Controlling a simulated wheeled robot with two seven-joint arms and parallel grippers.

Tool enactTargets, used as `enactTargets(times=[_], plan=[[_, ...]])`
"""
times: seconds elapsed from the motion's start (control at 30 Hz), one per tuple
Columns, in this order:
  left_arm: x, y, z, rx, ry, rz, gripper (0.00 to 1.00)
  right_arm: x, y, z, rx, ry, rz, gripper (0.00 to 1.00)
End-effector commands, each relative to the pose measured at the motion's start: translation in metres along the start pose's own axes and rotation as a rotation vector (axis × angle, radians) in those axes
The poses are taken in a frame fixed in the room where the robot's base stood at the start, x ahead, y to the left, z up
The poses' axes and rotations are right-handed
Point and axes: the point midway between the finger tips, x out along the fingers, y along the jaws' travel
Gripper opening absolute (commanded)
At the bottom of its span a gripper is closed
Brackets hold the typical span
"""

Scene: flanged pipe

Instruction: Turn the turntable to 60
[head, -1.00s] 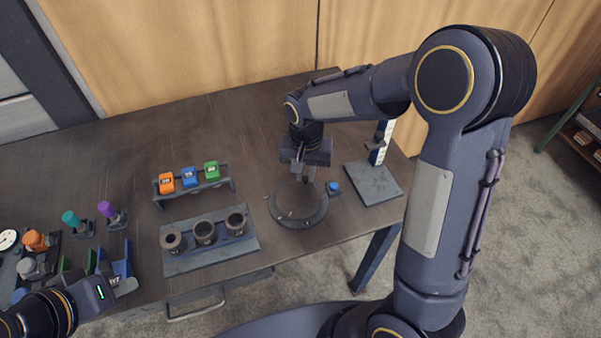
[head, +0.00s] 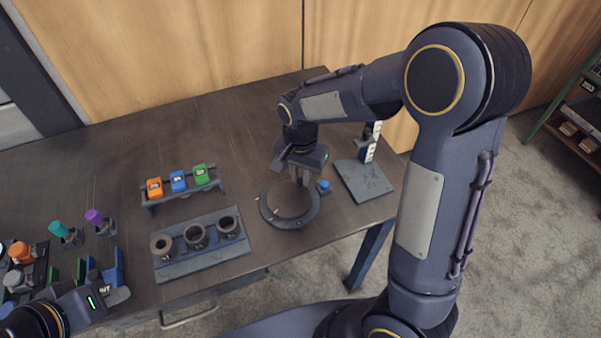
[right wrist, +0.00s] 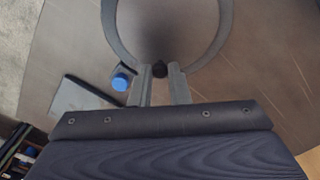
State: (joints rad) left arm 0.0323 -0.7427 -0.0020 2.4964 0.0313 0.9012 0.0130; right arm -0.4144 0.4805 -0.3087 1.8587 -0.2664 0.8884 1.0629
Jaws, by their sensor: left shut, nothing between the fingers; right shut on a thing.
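The turntable (head: 289,214) is a dark round disc with a raised ring, near the right front of the table. Its ring (right wrist: 215,45) also shows in the right wrist view. My right gripper (head: 301,182) is over the ring's far right side. In the right wrist view, its fingers (right wrist: 160,75) are shut on a small black peg (right wrist: 160,68) at the ring's edge. A blue button (right wrist: 122,78) on a small block sits beside the ring. Any angle marks are too small to read. My left gripper (head: 112,292) is shut and empty at the front left.
A rack of orange, blue and green blocks (head: 179,181) stands left of the turntable. A grey base with three dark cups (head: 196,237) lies in front of it. A flat plate with an upright scale (head: 371,150) stands at right. Coloured knobs (head: 95,217) are at left.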

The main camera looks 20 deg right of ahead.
Motion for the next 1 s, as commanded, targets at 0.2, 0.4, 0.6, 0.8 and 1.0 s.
enactTargets(times=[0.2, 0.4, 0.6, 0.8, 1.0], plan=[[0.0, 0.0, 0.0, 0.0, 0.0, 0.0, 0.0, -0.001, 0.0, 0.0, -0.001, 0.0, -0.001, 0.28], [0.0, 0.0, 0.0, 0.0, 0.0, 0.0, 0.0, 0.0, 0.0, 0.0, -0.001, 0.0, -0.001, 0.38], [0.0, 0.0, 0.0, 0.0, 0.0, 0.0, 0.0, -0.003, -0.001, 0.0, -0.002, 0.001, -0.002, 0.38], [0.0, 0.0, 0.0, 0.0, 0.0, 0.0, 0.0, -0.032, -0.001, -0.001, -0.001, 0.003, -0.006, 0.38], [-0.001, 0.0, 0.0, 0.0, 0.0, 0.0, 0.0, -0.064, -0.001, 0.0, -0.001, 0.002, -0.004, 0.38]])
